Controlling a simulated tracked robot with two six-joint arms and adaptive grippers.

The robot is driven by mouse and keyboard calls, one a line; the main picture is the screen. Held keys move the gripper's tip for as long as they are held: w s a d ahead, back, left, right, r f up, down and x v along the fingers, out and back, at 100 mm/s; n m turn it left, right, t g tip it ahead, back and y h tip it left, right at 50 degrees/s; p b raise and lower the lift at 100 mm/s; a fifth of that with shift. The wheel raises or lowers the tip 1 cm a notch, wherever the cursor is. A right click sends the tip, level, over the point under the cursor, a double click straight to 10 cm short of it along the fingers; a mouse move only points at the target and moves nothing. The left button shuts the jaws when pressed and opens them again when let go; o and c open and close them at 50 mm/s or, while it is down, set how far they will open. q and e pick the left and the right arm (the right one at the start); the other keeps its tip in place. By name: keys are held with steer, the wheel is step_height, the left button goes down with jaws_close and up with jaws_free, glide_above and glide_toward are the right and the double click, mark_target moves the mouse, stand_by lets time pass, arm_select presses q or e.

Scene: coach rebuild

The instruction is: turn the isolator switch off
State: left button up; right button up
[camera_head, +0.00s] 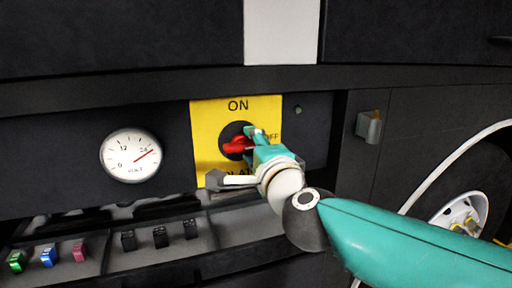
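The isolator switch is a red handle (236,146) on a dark round base, set in a yellow plate (205,130). The plate reads ON at the top and OFF at its right side; lettering lower down is partly covered by my arm. My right gripper (248,142) reaches in from the lower right, with a teal finger at the right side of the red handle. The gripper hides part of the handle, so I cannot tell whether it grips it or which way the handle points exactly. My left gripper is out of view.
A round volt gauge (131,155) sits left of the plate, its red needle near 24. Below are trays with green, blue and pink blocks (48,256) and several black ones (160,236). A metal latch (369,127) and a wheel (462,212) are at the right.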

steer(key=shift+o, duration=0.9)
steer(key=shift+a, duration=0.15)
steer(key=shift+s, duration=0.1)
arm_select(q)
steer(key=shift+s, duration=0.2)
arm_select(e)
steer(key=v, duration=1.2)
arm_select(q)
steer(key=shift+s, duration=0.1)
arm_select(e)
steer(key=shift+f, duration=0.1)
